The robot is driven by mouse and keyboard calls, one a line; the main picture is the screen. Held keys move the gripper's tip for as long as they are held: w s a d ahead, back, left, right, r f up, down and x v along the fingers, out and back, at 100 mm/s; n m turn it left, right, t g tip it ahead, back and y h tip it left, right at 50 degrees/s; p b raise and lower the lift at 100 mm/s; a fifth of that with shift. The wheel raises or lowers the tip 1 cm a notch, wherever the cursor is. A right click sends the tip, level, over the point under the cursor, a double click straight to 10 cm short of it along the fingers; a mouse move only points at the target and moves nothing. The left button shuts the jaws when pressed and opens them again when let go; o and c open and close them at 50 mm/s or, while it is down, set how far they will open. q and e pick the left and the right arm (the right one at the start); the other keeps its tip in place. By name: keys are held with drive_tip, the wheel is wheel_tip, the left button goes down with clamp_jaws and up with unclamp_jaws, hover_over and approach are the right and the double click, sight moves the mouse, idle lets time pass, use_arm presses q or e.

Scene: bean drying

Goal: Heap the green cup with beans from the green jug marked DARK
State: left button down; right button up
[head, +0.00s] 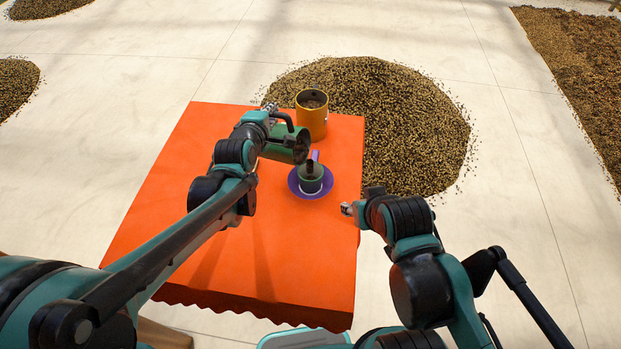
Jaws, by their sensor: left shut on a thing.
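The green jug (283,150) is tilted well over to the right, its dark mouth beside and above the green cup. My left gripper (274,115) is shut on the jug, at its dark handle. The green cup (312,187) stands upright on a purple saucer (295,187). Dark brown beans show at and just above the cup's mouth; I cannot tell how many are falling and how many lie in the cup. The DARK marking is not visible. My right gripper (347,209) is at the table's right edge, apart from the cup; its fingers are too small to read.
A yellow-orange can (312,122) with brown contents stands behind the cup on the orange table (200,160). A purple piece (315,155) shows behind the cup. A large bean heap (400,125) lies on the floor behind the table. The table's left and front are clear.

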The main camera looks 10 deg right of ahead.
use_arm(q)
drive_tip(key=shift+s+d+r, duration=0.15)
drive_tip(key=shift+d+r, duration=0.1)
drive_tip(key=shift+s+d+r+m+t+y, duration=0.15)
drive_tip(key=shift+s+d+r+m+t, duration=0.1)
drive_tip(key=shift+s+d+m, duration=0.15)
drive_tip(key=shift+s+d+r+m+t+y, duration=0.2)
drive_tip(key=shift+d+r+m+t, duration=0.1)
drive_tip(key=shift+d, duration=0.15)
drive_tip(key=shift+w+a, duration=0.1)
drive_tip(key=shift+w+a+f+n+g, duration=0.3)
drive_tip(key=shift+a+f+n, duration=0.1)
drive_tip(key=shift+a, duration=0.15)
drive_tip(key=shift+w+a, duration=0.1)
idle(1.2)
